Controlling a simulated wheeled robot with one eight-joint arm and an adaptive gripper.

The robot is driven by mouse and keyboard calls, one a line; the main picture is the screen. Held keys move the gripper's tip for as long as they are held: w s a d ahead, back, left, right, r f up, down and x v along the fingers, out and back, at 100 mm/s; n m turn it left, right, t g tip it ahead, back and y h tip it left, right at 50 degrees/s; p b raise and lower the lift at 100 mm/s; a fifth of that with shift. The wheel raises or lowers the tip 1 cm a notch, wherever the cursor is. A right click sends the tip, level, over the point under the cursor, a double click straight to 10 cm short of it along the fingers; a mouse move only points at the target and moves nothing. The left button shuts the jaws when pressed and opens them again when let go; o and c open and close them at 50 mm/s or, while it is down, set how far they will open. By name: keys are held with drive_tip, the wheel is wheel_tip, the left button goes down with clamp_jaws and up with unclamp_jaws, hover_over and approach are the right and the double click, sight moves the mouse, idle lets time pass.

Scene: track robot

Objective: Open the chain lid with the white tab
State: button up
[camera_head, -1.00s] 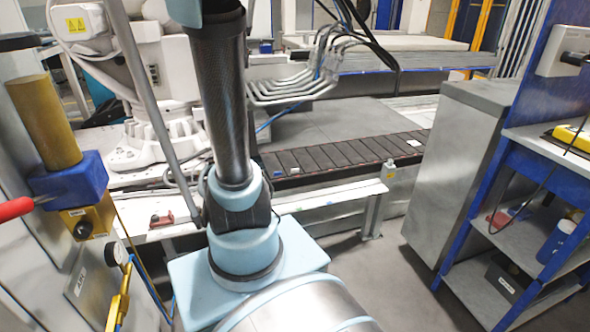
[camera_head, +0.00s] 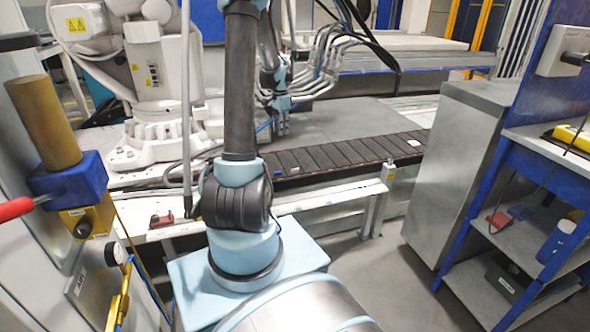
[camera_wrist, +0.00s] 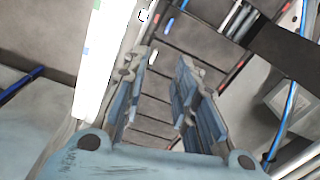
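The dark chain (camera_head: 345,152) of flat lids runs across the middle of the head view, on the far side of a white rail. I cannot tell which lid is meant. In the wrist view my gripper (camera_wrist: 166,68) is open, with chain lids (camera_wrist: 155,108) visible between and beyond the fingers. Nothing is held.
Grey hoses (camera_head: 318,75) hang close to my gripper. A white robot arm (camera_head: 150,85) stands at the left. A grey cabinet (camera_head: 460,160) and blue shelving (camera_head: 530,230) stand at the right. The grey surface (camera_head: 345,120) behind the chain is clear.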

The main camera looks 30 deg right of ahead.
drive_tip(key=m, duration=0.2)
hover_over(296, 167)
drive_tip(key=s+a, duration=0.3)
drive_tip(key=s, duration=0.1)
wheel_tip(296, 167, down, 6)
wheel_tip(296, 167, down, 18)
drive_tip(key=shift+d+r, duration=0.15)
drive_tip(key=shift+r, duration=0.05)
clamp_jaws()
